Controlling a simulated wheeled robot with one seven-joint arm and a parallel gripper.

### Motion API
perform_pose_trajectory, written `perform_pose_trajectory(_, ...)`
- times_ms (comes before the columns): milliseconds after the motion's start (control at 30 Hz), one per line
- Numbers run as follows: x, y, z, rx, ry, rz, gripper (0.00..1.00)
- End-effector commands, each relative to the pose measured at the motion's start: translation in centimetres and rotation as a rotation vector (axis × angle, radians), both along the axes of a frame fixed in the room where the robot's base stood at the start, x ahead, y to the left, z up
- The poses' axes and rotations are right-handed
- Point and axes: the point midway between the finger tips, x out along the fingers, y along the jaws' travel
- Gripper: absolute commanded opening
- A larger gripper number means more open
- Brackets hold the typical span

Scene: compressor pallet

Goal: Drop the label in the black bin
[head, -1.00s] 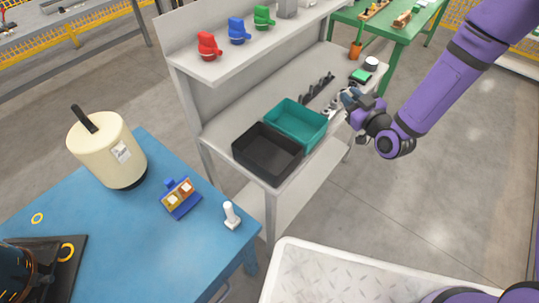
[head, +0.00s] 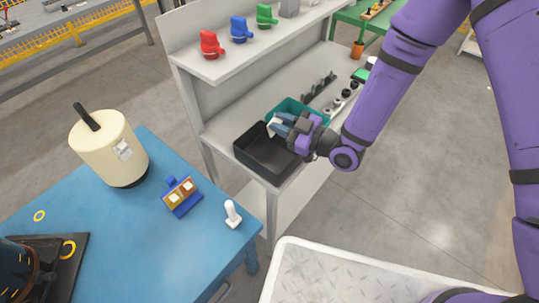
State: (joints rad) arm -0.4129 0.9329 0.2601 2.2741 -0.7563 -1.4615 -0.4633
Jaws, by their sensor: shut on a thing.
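The black bin (head: 254,158) sits at the near end of the grey bench, open at the top, and looks empty where its inside shows. My gripper (head: 277,124) is above the bin's far right side, close to the border with the teal bin. It is shut on a small white label (head: 273,127), which sticks out from the fingertips over the black bin. The fingers and wrist hide part of the black bin's right side and much of the teal bin.
The teal bin (head: 283,106) stands directly behind the black bin. Black parts (head: 319,88) lie farther back on the bench. A shelf (head: 235,57) with red, blue and green items overhangs the back. A blue table (head: 115,228) with a cream canister (head: 108,150) stands at left.

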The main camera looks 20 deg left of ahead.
Motion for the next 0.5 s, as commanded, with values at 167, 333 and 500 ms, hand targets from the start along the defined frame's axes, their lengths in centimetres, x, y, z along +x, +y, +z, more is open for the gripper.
perform_pose_trajectory(167,0.0,0.0,-1.8,0.000,0.001,0.000,0.00)
perform_pose_trajectory(333,0.0,0.0,-2.7,0.000,0.000,-0.001,0.00)
perform_pose_trajectory(500,0.0,0.0,-2.9,0.000,-0.001,-0.001,0.00)
